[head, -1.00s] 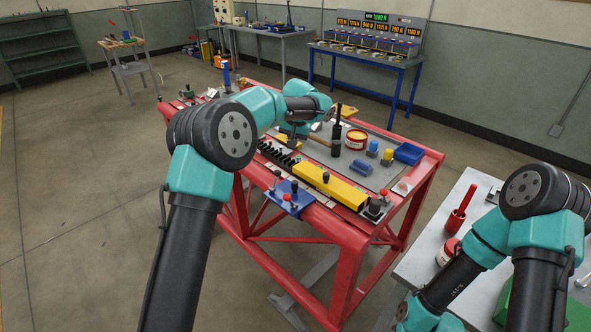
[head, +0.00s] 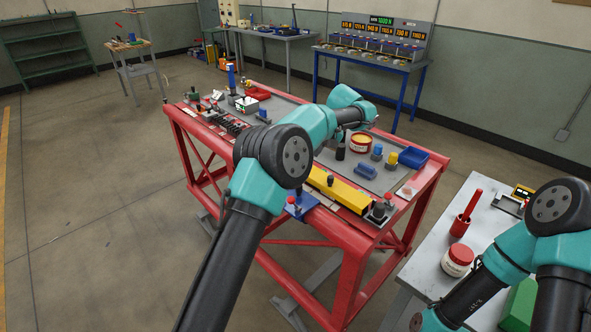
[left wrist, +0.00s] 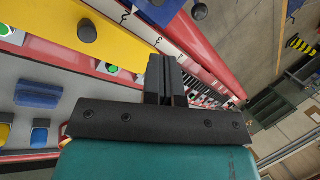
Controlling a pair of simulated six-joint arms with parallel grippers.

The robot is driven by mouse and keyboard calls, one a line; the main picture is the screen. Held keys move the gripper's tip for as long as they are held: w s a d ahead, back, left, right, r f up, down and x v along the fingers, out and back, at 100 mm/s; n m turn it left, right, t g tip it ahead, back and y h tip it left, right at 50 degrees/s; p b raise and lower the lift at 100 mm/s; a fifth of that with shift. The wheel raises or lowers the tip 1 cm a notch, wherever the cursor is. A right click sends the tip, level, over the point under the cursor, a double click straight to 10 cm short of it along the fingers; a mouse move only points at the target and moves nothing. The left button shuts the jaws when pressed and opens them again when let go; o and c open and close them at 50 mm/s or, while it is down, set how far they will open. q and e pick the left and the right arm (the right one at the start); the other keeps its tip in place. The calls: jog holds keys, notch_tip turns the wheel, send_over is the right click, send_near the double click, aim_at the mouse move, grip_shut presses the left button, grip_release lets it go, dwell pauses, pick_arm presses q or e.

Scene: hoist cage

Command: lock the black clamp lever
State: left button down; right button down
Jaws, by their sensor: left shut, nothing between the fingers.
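Which knob belongs to the black clamp lever is hard to tell. A blue plate (head: 301,207) on the red bench's front edge carries small levers, one with a red knob (head: 291,200) and one with a dark knob (head: 298,190). In the left wrist view the blue plate (left wrist: 160,11) is at the top, with a black knob (left wrist: 200,12) by it. The yellow bar (head: 346,193) beside it has a black knob, also seen in the left wrist view (left wrist: 87,30). My left gripper (left wrist: 166,68) is shut and empty over the bench. My right gripper is out of view.
A grey table (head: 420,262) at right holds a red-lidded jar (head: 458,260). Open floor lies left.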

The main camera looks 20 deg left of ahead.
pick_arm(q)
jog(key=x, duration=1)
jog(key=a, duration=0.1)
jog(key=s+a, duration=0.1)
jog(key=a, duration=0.1)
jog(key=shift+a+r, duration=0.1)
jog(key=shift+r, duration=0.05)
jog(key=shift+a, duration=0.35)
jog(key=shift+d+r, duration=0.1)
